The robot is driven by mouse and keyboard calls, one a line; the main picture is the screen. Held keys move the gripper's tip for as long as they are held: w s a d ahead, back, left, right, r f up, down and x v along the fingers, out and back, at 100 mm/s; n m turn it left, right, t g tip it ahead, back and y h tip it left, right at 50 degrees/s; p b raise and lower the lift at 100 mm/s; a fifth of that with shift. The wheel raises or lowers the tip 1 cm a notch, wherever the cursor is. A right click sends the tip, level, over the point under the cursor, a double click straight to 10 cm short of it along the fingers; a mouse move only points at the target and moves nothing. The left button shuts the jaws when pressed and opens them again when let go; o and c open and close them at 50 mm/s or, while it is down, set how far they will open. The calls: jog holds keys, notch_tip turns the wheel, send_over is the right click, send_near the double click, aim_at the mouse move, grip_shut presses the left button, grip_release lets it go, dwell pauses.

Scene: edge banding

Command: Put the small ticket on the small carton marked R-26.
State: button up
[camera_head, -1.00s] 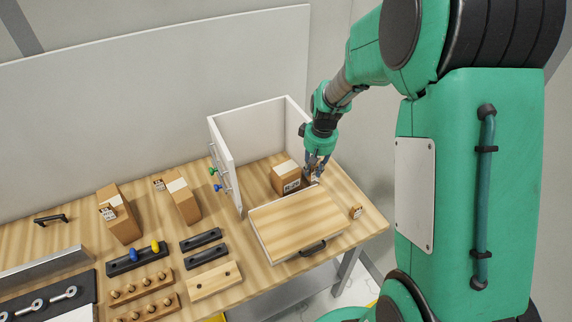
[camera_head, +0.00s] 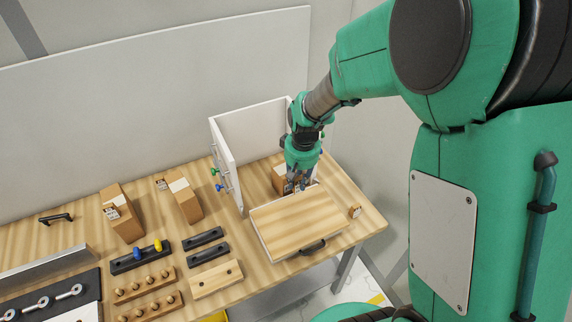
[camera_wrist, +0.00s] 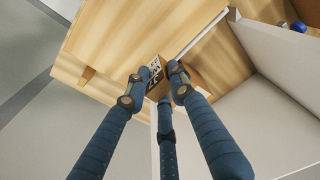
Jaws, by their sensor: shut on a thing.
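My gripper (camera_head: 297,188) is over the front of the open cabinet, fingers pointing down. The head view hides most of the ticket behind the fingers. A small brown carton (camera_head: 279,181) stands in the cabinet, just behind and left of the fingers. My gripper covers most of its front, so its marking cannot be read now. Whether the ticket touches the carton cannot be told.
A wooden board with a dark handle (camera_head: 290,228) lies in front of the cabinet (camera_head: 226,165). The cabinet's white wall stands left. Two taller cartons (camera_head: 122,212) (camera_head: 184,203) and wooden racks (camera_head: 145,290) fill the left.

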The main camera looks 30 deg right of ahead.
jog(key=w+d, duration=0.1)
jog(key=w, duration=0.4)
jog(key=w+d+f, duration=0.1)
jog(key=w, duration=0.4)
jog(key=w+d, duration=0.1)
jog(key=w, duration=0.4)
jog(key=shift+w+d+f, duration=0.2)
jog(key=shift+f, duration=0.05)
jog(key=shift+f, duration=1.75)
jog(key=shift+f, duration=0.15)
jog(key=o, duration=0.9)
